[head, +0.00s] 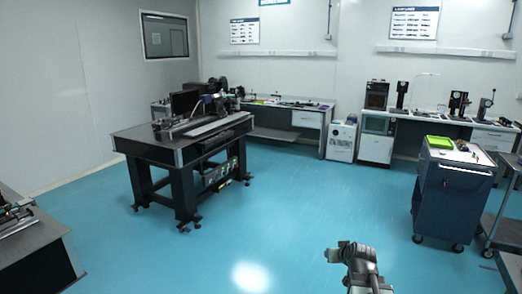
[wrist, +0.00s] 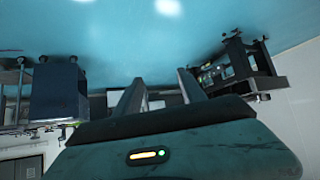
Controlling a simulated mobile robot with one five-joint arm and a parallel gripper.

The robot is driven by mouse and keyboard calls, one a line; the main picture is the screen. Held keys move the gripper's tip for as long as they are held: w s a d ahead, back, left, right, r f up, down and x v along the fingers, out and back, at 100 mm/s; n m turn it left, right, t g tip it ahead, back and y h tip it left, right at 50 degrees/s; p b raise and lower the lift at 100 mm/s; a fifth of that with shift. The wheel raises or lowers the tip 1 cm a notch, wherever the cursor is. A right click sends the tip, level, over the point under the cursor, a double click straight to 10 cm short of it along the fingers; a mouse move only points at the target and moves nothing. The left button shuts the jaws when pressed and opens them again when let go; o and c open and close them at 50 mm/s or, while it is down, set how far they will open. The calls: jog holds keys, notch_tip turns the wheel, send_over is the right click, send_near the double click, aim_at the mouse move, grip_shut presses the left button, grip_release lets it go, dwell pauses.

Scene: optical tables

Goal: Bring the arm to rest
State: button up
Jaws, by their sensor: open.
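My gripper (head: 338,252) shows at the bottom of the head view, right of centre, raised over the blue floor. Part of my arm shows just behind it. In the wrist view my gripper (wrist: 160,92) has its two fingers apart, with nothing between them. The wrist picture appears upside down, with the floor at the top and the wall below. The gripper touches nothing that I can see.
A black optical table (head: 185,148) with instruments stands left of centre. Another table edge (head: 35,238) is at lower left. A dark blue cart (head: 448,195) with a green tray (head: 439,142) stands at right. Benches line the back wall. The floor (head: 300,200) between is clear.

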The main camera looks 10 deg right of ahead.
jog(key=s+a+f+n+g+y+p, duration=0.1)
jog(key=s+a+f+g, duration=0.1)
jog(key=a, duration=0.8)
jog(key=s+a+f+n+g+y+p, duration=0.1)
jog(key=s+a+n+g, duration=0.15)
jog(key=a, duration=0.65)
jog(key=s+f+m+g+h, duration=0.1)
jog(key=s+g, duration=0.4)
jog(key=s, duration=0.6)
notch_tip(320, 180, down, 2)
jog(key=shift+s+d+f+m+b, duration=0.1)
jog(key=shift+s+d+m+b, duration=0.25)
jog(key=shift+m, duration=0.5)
